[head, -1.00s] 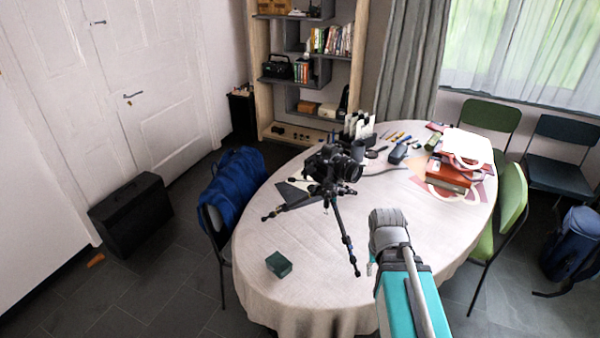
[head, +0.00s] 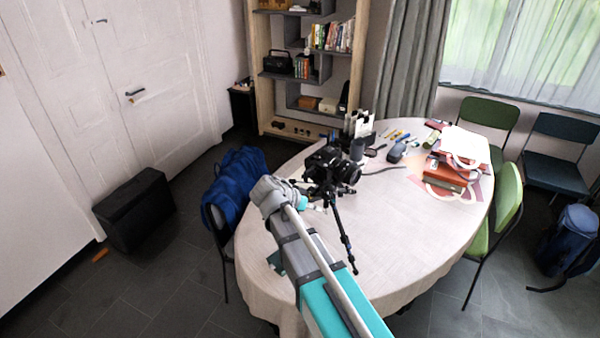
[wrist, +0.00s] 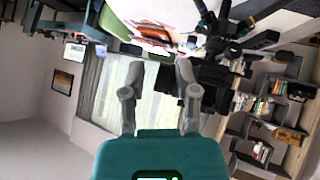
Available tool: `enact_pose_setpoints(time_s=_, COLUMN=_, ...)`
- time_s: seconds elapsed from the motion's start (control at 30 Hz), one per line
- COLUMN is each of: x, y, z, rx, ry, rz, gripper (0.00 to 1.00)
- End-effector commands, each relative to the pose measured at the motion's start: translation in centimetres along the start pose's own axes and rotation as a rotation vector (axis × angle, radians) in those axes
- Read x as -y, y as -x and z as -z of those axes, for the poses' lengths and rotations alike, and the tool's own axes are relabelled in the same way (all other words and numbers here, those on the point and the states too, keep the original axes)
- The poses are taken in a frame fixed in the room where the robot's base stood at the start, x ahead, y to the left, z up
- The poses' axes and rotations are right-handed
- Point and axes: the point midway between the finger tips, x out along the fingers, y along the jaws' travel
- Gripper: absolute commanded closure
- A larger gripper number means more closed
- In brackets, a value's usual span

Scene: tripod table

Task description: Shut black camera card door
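The black camera (head: 328,168) sits on a tripod (head: 343,232) standing on the oval table (head: 400,250). In the wrist view, the camera (wrist: 214,84) is a dark shape just right of and partly behind my gripper's right finger. I cannot make out the card door or whether it stands open. My gripper (wrist: 156,82) has its two grey fingers spread apart, with nothing between them. In the head view, my arm reaches to the camera's left side, and my fingers are not clearly seen there. I cannot tell whether a finger touches the camera.
A dark green box (head: 275,260) is partly hidden by my arm. Red boxes (head: 446,174) and small items lie at the table's far right. The table's front right is clear.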

Motion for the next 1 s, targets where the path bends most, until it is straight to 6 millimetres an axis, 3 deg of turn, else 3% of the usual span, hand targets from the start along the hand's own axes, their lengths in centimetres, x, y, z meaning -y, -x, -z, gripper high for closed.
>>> enact_pose_setpoints(time_s=0.03, x=1.6, y=1.8, z=0.8, rx=-0.047, ry=-0.027, rz=0.008, gripper=0.60)
enact_pose_setpoints(time_s=0.2, x=5.2, y=6.5, z=2.1, rx=-0.200, ry=-0.143, rz=0.043, gripper=0.60)
enact_pose_setpoints(time_s=0.4, x=7.9, y=10.7, z=2.8, rx=-0.317, ry=-0.242, rz=0.094, gripper=0.60)
enact_pose_setpoints(time_s=0.6, x=8.8, y=12.1, z=2.9, rx=-0.358, ry=-0.279, rz=0.117, gripper=0.60)
enact_pose_setpoints(time_s=1.0, x=8.8, y=12.0, z=3.0, rx=-0.358, ry=-0.281, rz=0.116, gripper=0.60)
